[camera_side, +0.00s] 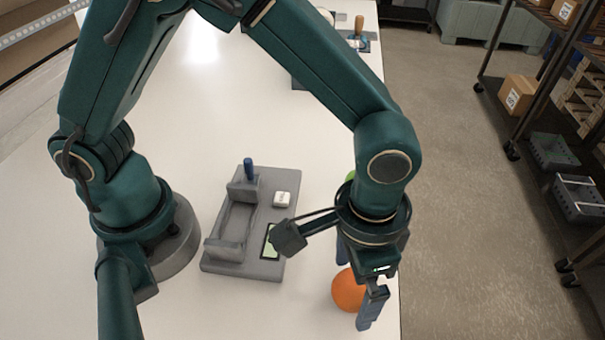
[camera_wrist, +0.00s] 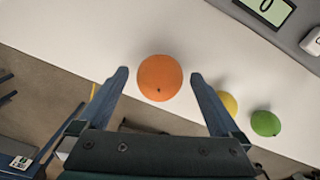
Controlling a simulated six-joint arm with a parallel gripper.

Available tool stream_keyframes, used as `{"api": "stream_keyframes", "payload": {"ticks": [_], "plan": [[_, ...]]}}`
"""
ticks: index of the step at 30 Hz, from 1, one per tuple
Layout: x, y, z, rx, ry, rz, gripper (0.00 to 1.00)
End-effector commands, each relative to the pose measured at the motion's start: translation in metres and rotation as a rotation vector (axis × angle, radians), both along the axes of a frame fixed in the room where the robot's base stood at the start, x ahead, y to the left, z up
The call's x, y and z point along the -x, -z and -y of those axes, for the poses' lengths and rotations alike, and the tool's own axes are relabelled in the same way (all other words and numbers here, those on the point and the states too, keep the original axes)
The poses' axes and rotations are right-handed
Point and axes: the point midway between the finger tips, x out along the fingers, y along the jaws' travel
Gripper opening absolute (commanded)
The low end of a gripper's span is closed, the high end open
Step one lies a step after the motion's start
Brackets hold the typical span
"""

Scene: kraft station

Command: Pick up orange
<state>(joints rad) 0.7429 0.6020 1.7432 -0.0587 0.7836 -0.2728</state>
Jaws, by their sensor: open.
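The orange (camera_side: 348,290) is a round orange fruit on the white table near its right edge in the side view. It also shows in the wrist view (camera_wrist: 160,77), between and just beyond my two fingertips. My gripper (camera_side: 355,290) points down at the orange, with blue fingers spread apart. In the wrist view the open gripper (camera_wrist: 158,75) has a finger on each side of the orange, with a gap to both. In the side view one finger stands in front of the orange's right side and the other is partly hidden behind the wrist.
A yellow fruit (camera_wrist: 229,104) and a green fruit (camera_wrist: 265,123) lie right of the orange in the wrist view. A grey scale-like station (camera_side: 225,262) with a display stands left of my gripper in the side view. The table edge is close to the orange.

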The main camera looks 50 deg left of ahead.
Motion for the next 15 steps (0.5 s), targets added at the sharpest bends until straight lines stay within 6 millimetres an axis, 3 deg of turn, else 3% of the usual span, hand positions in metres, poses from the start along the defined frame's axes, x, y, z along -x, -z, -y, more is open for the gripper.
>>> {"api": "stream_keyframes", "payload": {"ticks": [8,9,15], "plan": [[0.0001,0.0032,0.0000,0.000,0.000,0.001,1.00],[0.0000,0.0031,0.0000,0.000,0.000,0.001,0.96],[0.0000,0.0030,-0.0001,0.000,0.000,0.001,0.20]]}}
